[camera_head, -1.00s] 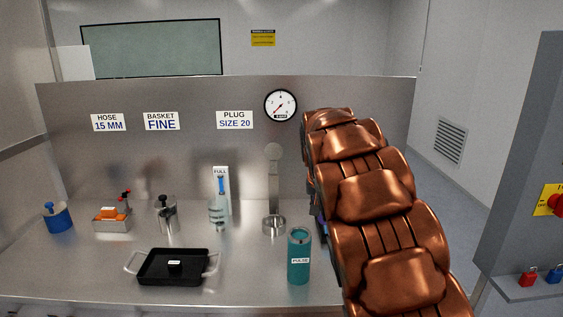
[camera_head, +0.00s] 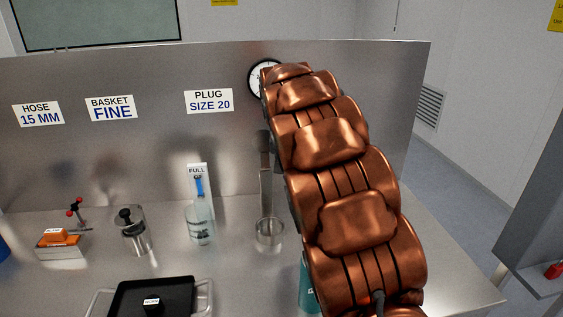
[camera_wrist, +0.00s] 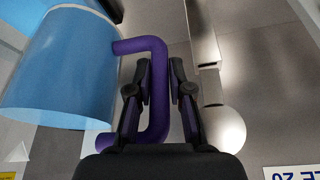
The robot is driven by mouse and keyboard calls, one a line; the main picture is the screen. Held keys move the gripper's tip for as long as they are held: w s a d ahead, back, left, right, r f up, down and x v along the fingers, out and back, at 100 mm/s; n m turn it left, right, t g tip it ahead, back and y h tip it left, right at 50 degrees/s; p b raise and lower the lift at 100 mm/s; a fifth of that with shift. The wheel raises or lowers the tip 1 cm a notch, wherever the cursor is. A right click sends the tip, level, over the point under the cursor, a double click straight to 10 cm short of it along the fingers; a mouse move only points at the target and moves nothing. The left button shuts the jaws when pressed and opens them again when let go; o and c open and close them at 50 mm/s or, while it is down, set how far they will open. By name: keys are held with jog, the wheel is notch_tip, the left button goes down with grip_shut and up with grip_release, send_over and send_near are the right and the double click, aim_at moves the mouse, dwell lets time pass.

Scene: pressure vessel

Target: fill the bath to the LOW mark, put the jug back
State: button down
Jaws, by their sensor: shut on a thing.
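In the wrist view a blue, see-through jug (camera_wrist: 60,75) with a purple handle (camera_wrist: 158,92) fills the left side. My gripper (camera_wrist: 160,68) is shut on the handle, with a finger on each side of its upright bar. The jug's contents cannot be told. In the head view my copper-coloured arm hides the jug and gripper. A clear vessel (camera_head: 200,224) stands before a FULL-marked plate with a blue strip (camera_head: 198,184). A steel cup (camera_head: 270,234) stands right of it, with a tall upright plate behind. I see no LOW mark, so I cannot tell which is the bath.
A black tray (camera_head: 180,299) with wire handles sits at the front. A steel canister (camera_head: 136,238) and an orange-topped box (camera_head: 60,244) stand at left. A teal container (camera_head: 308,290) is partly behind my arm. A steel back panel (camera_head: 150,150) closes the bench's rear.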

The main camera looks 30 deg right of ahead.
jog(key=shift+a, duration=0.2)
jog(key=shift+r, duration=0.1)
jog(key=shift+s+d+r+y, duration=0.1)
jog(key=shift+d+r+y, duration=0.05)
jog(key=shift+r+y, duration=0.35)
jog(key=shift+d+r+y, duration=0.15)
jog(key=shift+r+y, duration=0.15)
jog(key=shift+r, duration=0.3)
jog(key=shift+s+d+r+m+t+y, duration=0.15)
jog(key=shift+d+r+t+y, duration=0.15)
jog(key=shift+r, duration=0.2)
jog(key=shift+s+d+r+m+t+y, duration=0.15)
jog(key=shift+r+t+y, duration=0.1)
jog(key=shift+r+y, duration=0.25)
jog(key=shift+s+d+r+m+t+y, duration=0.1)
jog(key=shift+d+r+t+y, duration=0.2)
jog(key=shift+r, duration=0.2)
jog(key=shift+s+d+r+t+y+b, duration=0.25)
jog(key=shift+d+r+y+b, duration=0.1)
jog(key=shift+d+r+y, duration=0.3)
jog(key=shift+s+d+r+m+t+y, duration=0.15)
jog(key=shift+s+d+r+y, duration=0.05)
jog(key=shift+d+r+y, duration=0.2)
jog(key=shift+s+d+r+m+t+y, duration=0.15)
jog(key=shift+d+r+y, duration=0.2)
jog(key=shift+d, duration=0.1)
dwell(0.4)
